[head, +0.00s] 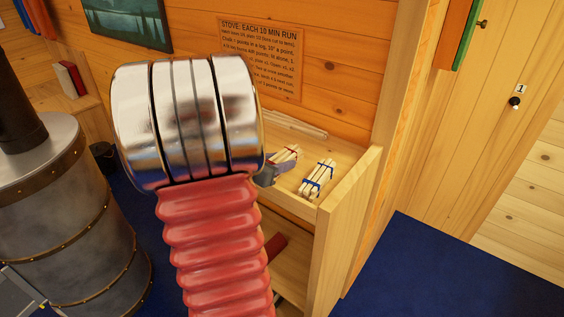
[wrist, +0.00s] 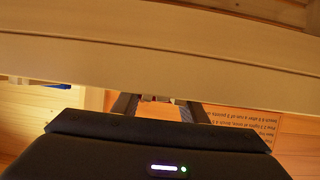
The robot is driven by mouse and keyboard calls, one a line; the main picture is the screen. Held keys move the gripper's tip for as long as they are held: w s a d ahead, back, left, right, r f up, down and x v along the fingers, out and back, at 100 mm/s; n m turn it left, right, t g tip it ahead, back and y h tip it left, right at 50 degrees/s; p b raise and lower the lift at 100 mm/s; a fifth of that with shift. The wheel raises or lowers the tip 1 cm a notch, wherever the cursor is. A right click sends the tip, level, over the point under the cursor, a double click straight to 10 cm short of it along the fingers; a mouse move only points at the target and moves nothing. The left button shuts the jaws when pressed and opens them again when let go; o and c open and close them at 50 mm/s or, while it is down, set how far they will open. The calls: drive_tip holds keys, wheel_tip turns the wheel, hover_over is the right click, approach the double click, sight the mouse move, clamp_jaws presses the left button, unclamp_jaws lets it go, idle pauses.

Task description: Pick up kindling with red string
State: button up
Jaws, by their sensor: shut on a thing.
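The kindling with red string (head: 287,153) is a small bundle of pale sticks on the wooden shelf unit, in the head view just right of my chrome wrist joint. My gripper (head: 280,165) is partly hidden behind that joint and is shut on this bundle at its near side. In the wrist view my gripper (wrist: 157,101) shows two dark fingers with a narrow space between them; the bundle there is mostly hidden and hard to make out.
A second bundle, with blue string (head: 317,178), lies close by on the right. The shelf unit (head: 352,205) has a raised right side panel. A pale rod (head: 300,127) lies along the back. A metal stove (head: 70,225) stands at left. Blue floor (head: 420,265) is clear at right.

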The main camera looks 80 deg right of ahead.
sight(280, 157)
drive_tip(key=shift+r, duration=0.15)
wheel_tip(280, 157, up, 10)
drive_tip(key=shift+f, duration=0.1)
idle(0.6)
idle(0.4)
